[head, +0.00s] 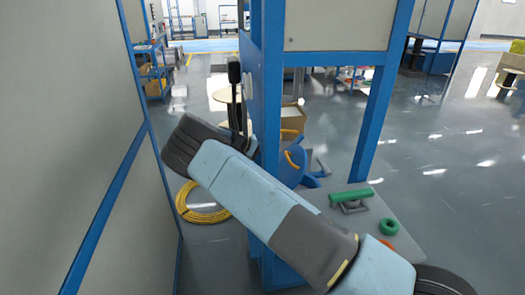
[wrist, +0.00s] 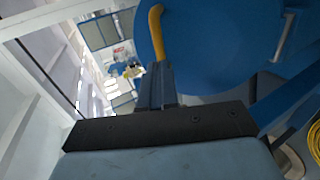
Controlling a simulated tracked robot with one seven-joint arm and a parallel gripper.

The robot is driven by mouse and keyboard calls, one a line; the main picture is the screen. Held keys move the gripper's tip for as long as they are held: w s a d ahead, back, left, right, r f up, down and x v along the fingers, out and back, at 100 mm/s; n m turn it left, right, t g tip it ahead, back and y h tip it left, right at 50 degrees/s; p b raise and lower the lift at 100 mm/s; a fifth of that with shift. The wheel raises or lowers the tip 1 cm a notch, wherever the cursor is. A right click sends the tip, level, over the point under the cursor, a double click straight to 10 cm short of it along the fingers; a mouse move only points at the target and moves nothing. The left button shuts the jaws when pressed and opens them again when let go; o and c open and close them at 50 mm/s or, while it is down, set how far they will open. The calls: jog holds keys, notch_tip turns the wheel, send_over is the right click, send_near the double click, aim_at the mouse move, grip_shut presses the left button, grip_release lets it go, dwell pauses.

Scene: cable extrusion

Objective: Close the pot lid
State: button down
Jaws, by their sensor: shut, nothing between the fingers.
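In the wrist view a large round blue surface, which looks like the pot lid (wrist: 220,45), fills the upper right. A yellow handle (wrist: 156,32) curves along its left edge. My gripper (wrist: 158,68) is shut and empty, its fingertips close to the lower end of this handle; I cannot tell whether they touch. In the head view the blue pot (head: 292,160) with yellow handles stands behind the blue frame, partly hidden by my arm. My gripper is hidden there. I cannot tell how far the lid is open.
A blue post (head: 267,85) stands close to my arm. A grey panel wall (head: 75,150) is at left. A yellow cable coil (head: 203,203) lies on the floor, and a grey table (head: 365,215) with a green-handled part (head: 351,196) is at right. Open floor lies beyond.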

jog(key=shift+x, duration=2.4)
jog(key=shift+d, duration=0.1)
jog(key=x, duration=0.2)
jog(key=shift+w+d, duration=0.1)
jog(key=shift+d, duration=0.3)
jog(key=shift+r, duration=0.1)
jog(key=shift+a, duration=0.1)
jog(key=v, duration=1.3)
jog(key=h, duration=0.3)
send_near(287, 157)
jog(key=shift+t, duration=0.4)
jog(key=x, duration=0.3)
jog(key=f+x, duration=0.1)
jog(key=x, duration=0.5)
jog(key=shift+f, duration=0.35)
